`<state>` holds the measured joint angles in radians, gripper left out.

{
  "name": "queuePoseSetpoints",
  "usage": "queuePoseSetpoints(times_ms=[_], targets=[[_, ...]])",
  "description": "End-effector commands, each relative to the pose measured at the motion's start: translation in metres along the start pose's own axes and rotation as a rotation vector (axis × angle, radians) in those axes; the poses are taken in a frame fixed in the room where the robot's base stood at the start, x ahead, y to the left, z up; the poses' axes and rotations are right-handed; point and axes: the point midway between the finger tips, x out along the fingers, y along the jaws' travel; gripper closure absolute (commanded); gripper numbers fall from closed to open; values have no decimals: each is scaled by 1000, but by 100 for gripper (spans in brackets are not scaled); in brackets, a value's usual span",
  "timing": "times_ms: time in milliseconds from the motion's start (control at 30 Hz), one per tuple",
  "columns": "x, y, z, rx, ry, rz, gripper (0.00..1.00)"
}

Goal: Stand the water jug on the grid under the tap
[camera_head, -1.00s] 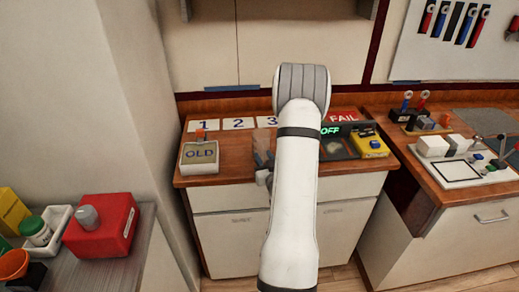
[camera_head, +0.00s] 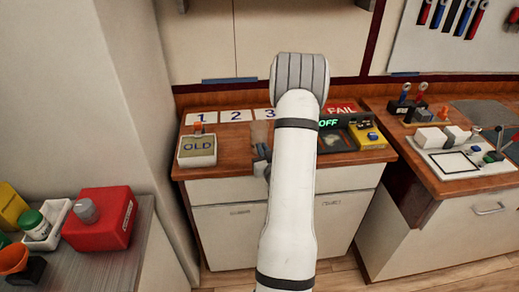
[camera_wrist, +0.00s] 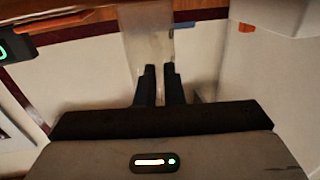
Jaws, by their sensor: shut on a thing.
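My gripper (camera_wrist: 161,82) shows at the lower middle of the wrist view, its two dark fingers close together. They are shut on a clear, see-through thing (camera_wrist: 148,45), which I take for the water jug. In the head view my gripper (camera_head: 262,160) shows left of my arm, at the front edge of the middle counter. My arm hides part of the counter. I cannot make out a tap or a grid for certain in either view.
The right bench (camera_head: 440,178) holds a white panel (camera_head: 455,163). A red box (camera_head: 99,218) stands at lower left.

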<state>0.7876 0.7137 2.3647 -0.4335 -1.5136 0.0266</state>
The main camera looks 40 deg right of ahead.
Motion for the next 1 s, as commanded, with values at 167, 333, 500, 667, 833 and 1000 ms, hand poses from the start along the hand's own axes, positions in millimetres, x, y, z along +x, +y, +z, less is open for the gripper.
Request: queuePoseSetpoints(times_ms=[167, 333, 500, 667, 833, 1000], targets=[[0, 0, -17, -2, 4, 0, 100], [0, 0, -44, -3, 6, 0, 100], [0, 0, -70, -2, 5, 0, 100], [0, 0, -88, -1, 3, 0, 100], [0, 0, -95, -1, 1, 1, 100], [0, 1, -96, 0, 0, 1, 100]])
